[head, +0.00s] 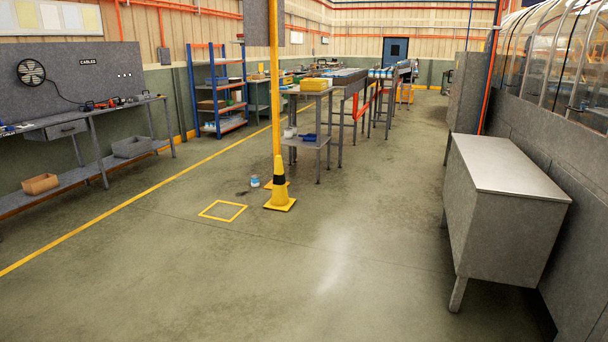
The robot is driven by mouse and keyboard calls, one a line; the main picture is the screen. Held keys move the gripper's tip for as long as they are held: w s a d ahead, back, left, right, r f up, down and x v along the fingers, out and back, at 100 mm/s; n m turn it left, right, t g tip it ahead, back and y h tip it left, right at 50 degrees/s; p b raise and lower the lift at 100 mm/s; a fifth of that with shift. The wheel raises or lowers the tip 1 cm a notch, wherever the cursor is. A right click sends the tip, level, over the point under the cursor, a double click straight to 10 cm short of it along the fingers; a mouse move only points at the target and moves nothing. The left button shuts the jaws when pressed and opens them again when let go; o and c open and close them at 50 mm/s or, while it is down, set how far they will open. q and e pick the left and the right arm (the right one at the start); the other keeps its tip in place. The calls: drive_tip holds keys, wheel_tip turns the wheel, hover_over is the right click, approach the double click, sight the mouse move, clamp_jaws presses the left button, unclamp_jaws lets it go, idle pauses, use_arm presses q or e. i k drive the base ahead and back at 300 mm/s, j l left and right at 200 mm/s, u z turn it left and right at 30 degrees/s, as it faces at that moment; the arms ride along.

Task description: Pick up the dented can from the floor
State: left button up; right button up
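A small white and blue can (255,181) stands on the floor in the head view, just left of the yellow post. It is far off and small, so I cannot tell whether it is dented. A dark spot or small dark thing (243,192) lies on the floor to its left. Neither of my grippers shows in the head view.
A yellow post with a cone base (280,196) stands right beside the can. A yellow square outline (222,210) marks the floor in front. Benches line the left, a grey cabinet (506,205) stands at right, and a work table (310,140) stands behind. The near floor is clear.

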sight(255, 179)
drive_tip(key=i, duration=6.5)
drive_tip(key=i+l+u, duration=0.2)
drive_tip(key=i, duration=0.4)
drive_tip(key=i+u, duration=0.2)
drive_tip(key=i, duration=0.4)
